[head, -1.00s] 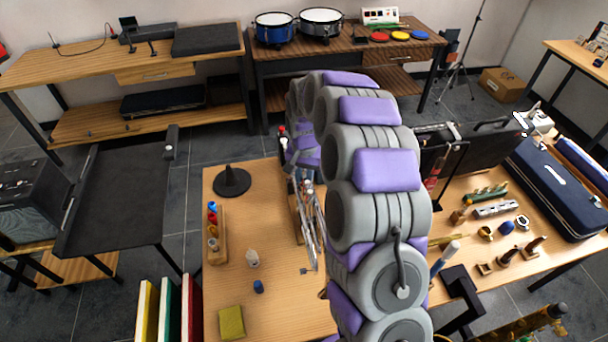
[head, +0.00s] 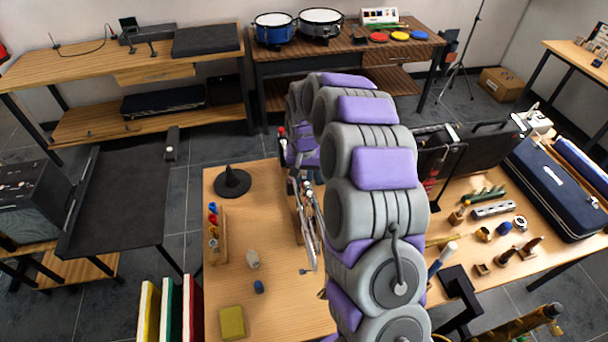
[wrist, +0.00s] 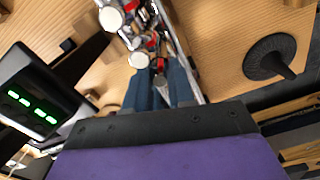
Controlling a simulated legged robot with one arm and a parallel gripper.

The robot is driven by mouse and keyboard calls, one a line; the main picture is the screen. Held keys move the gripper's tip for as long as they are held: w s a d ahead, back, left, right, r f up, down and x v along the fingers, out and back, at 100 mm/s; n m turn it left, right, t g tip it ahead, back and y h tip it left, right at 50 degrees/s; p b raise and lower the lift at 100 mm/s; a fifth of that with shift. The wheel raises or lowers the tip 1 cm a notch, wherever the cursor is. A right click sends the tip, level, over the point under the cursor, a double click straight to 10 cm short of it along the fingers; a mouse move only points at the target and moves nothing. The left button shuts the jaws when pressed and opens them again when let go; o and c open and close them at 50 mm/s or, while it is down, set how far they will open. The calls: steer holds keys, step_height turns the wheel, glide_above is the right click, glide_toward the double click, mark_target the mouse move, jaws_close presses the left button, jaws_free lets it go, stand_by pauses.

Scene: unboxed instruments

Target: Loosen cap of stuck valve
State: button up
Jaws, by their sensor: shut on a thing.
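A silver valved brass instrument (head: 309,250) is on the wooden table, partly hidden behind my arm in the head view. In the wrist view its tubes and valves (wrist: 152,35) show close up, with round pale valve tops (wrist: 138,60) and red bits. My gripper (wrist: 163,74) has its two dark blue fingers close together at the valves, shut on a small part there that appears to be a valve cap. The fingers and my gripper's body hide most of that part. Whether it has turned cannot be told.
A black cone stand (head: 232,181) is left of the instrument. A wooden rack with small bottles (head: 217,232), a pale bottle (head: 253,259), a blue cap (head: 259,287) and a yellow cloth (head: 232,322) lie nearer. Instrument parts and a dark blue case (head: 556,188) crowd the right.

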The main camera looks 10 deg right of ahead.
steer(key=shift+r+n+p, duration=0.1)
steer(key=shift+n+p, duration=1.35)
steer(key=shift+n, duration=1.45)
steer(key=o, duration=0.7)
steer(key=shift+r+p, duration=1.25)
steer(key=shift+r, duration=2.2)
